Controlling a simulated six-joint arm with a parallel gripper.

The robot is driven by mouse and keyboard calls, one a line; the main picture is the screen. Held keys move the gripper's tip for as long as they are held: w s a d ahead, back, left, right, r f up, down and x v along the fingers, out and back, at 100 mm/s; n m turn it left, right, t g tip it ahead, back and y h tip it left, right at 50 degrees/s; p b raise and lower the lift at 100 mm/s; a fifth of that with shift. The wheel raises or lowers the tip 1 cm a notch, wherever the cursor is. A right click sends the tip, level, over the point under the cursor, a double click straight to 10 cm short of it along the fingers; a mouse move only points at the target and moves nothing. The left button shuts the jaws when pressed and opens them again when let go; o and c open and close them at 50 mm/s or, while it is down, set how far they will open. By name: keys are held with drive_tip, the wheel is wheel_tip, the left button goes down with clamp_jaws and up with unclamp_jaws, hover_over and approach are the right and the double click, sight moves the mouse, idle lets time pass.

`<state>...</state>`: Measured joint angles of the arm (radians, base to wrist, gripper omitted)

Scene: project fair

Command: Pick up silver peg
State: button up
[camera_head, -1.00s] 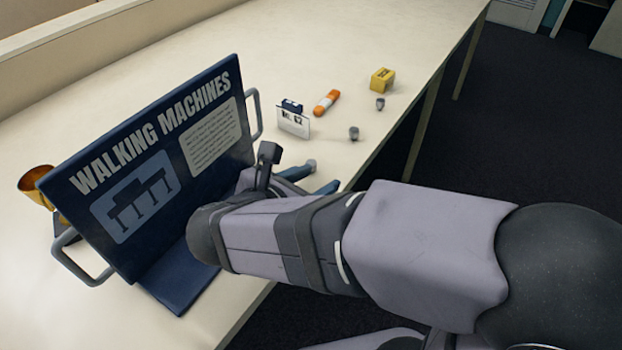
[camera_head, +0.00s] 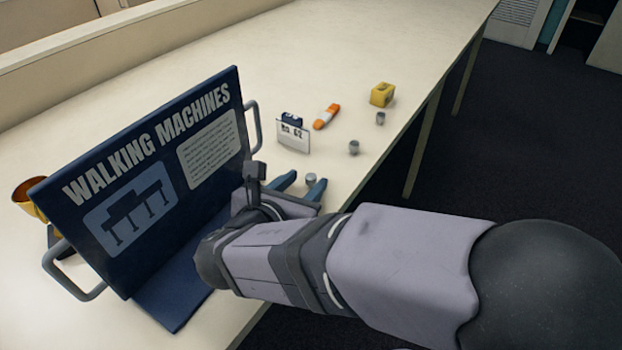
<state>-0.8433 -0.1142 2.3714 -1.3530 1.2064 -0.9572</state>
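Three small silver pegs stand upright near the table's right edge: a far one (camera_head: 380,118), a middle one (camera_head: 354,147) and a near one (camera_head: 310,179). My gripper (camera_head: 307,180) is open, its two blue-grey fingers spread and pointing away from me along the tabletop. The near peg shows at the fingertips, close to the right finger, which partly covers it. I cannot tell whether it lies between the fingers or just beyond them. I see no contact.
A dark blue "Walking Machines" display board (camera_head: 150,170) with grey side handles stands left of my gripper. A gold cup (camera_head: 28,197) is partly behind the board.

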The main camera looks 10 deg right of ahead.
sight(309, 179)
drive_tip(key=shift+x, duration=2)
drive_tip(key=shift+s, duration=0.1)
clamp_jaws()
